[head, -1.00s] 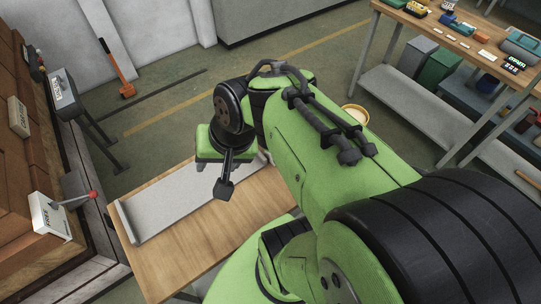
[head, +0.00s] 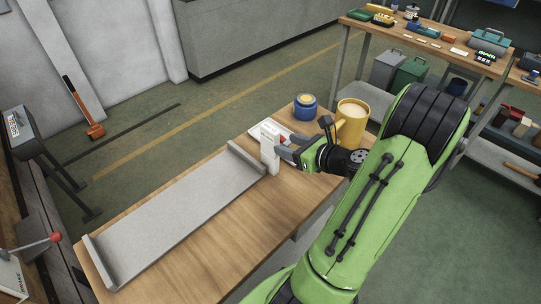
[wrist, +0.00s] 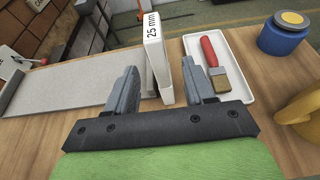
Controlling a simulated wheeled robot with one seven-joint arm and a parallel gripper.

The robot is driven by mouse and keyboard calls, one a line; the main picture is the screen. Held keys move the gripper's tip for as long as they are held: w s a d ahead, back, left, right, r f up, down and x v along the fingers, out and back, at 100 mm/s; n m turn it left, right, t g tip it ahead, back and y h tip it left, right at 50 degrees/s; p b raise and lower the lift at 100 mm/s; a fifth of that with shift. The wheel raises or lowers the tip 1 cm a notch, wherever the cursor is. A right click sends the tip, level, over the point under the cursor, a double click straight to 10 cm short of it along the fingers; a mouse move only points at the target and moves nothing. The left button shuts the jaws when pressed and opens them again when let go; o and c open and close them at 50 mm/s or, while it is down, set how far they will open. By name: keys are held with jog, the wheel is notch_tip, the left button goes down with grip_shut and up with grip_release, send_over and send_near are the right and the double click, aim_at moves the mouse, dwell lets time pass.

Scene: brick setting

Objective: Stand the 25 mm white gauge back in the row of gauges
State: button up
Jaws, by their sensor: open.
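The white gauge (wrist: 156,50), marked "25 mm", stands upright on the wooden bench in the wrist view. It also shows in the head view (head: 268,155), just right of the grey tray's end wall. The long grey tray (head: 175,212) with raised ends looks bare; no row of gauges shows in it. My gripper (wrist: 158,78) is open, with one finger on each side of the gauge in the wrist view; I cannot tell whether either touches it. In the head view my gripper (head: 286,152) is close to the gauge on its right.
A white tray (wrist: 238,91) holds a red-handled brush (wrist: 213,60) right of the gauge. A blue jar (head: 305,107) and a yellow mug (head: 350,122) stand at the bench's far right corner. Bare wood (head: 215,235) lies in front of the grey tray.

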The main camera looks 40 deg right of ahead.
aim_at(270, 140)
jog(key=b+x, duration=0.2)
jog(key=x, duration=0.6)
jog(key=shift+a+f, duration=0.1)
jog(key=shift+a, duration=0.05)
jog(key=shift+c, duration=0.6)
grip_shut()
